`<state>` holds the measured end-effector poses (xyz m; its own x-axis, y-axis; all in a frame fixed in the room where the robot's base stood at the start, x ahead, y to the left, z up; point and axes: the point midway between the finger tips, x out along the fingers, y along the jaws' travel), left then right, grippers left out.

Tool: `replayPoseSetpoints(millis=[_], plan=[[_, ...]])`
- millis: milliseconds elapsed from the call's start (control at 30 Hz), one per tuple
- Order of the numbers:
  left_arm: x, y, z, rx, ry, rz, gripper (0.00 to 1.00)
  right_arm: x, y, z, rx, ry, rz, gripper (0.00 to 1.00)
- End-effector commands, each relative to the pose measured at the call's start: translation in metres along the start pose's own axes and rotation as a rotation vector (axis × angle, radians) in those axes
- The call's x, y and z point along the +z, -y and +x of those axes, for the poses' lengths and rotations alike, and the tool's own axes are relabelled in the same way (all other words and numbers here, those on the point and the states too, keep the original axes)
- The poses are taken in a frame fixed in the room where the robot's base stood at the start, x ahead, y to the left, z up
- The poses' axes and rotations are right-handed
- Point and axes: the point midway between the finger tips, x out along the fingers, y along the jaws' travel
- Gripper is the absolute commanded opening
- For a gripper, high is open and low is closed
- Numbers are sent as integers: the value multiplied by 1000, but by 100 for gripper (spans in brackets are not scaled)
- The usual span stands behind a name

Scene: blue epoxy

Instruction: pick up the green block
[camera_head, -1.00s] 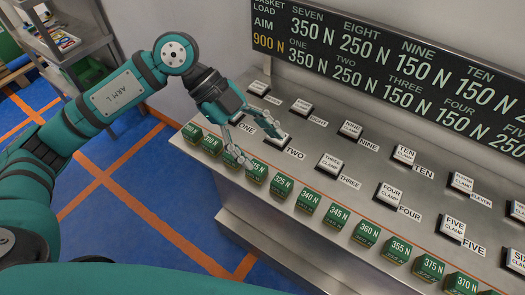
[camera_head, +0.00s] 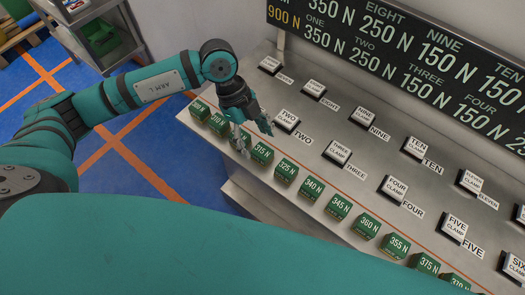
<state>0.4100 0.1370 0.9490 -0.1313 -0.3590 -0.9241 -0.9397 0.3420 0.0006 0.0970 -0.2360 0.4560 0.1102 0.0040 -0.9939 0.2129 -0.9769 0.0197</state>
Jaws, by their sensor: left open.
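Several green blocks stand in a row along the front edge of the grey metal counter (camera_head: 330,165). Their white labels include 315 N (camera_head: 262,153), 325 N (camera_head: 286,168), 340 N (camera_head: 311,188), 345 N (camera_head: 338,207), 360 N (camera_head: 366,225) and 355 N (camera_head: 396,244). My left gripper (camera_head: 255,138) is open and empty over the left part of the row. One finger partly hides a block left of 315 N; the other is beside the TWO clamp (camera_head: 287,121). Contact cannot be told. My right gripper is not in view.
White-topped clamp buttons, such as THREE (camera_head: 338,152) and FOUR (camera_head: 394,188), stand behind the blocks. A black display board (camera_head: 400,65) stands at the back. A metal shelf (camera_head: 95,20) is at the upper left. The blue floor (camera_head: 135,175) is clear left of the counter.

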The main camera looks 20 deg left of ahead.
Motion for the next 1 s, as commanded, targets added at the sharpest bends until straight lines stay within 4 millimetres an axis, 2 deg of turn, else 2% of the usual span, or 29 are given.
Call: replayPoseSetpoints(millis=[67,167,400,533,700,1000], plan=[[-1,0,4,1,-1,0,65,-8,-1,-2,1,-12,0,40],[-2,0,14,3,-1,-2,65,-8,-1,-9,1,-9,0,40],[-2,2,48,1,-2,-1,65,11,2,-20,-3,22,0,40],[-1,2,54,0,0,0,65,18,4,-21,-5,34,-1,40],[-1,2,54,-1,0,0,64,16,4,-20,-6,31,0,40],[-1,2,53,-1,0,0,25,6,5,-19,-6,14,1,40]])
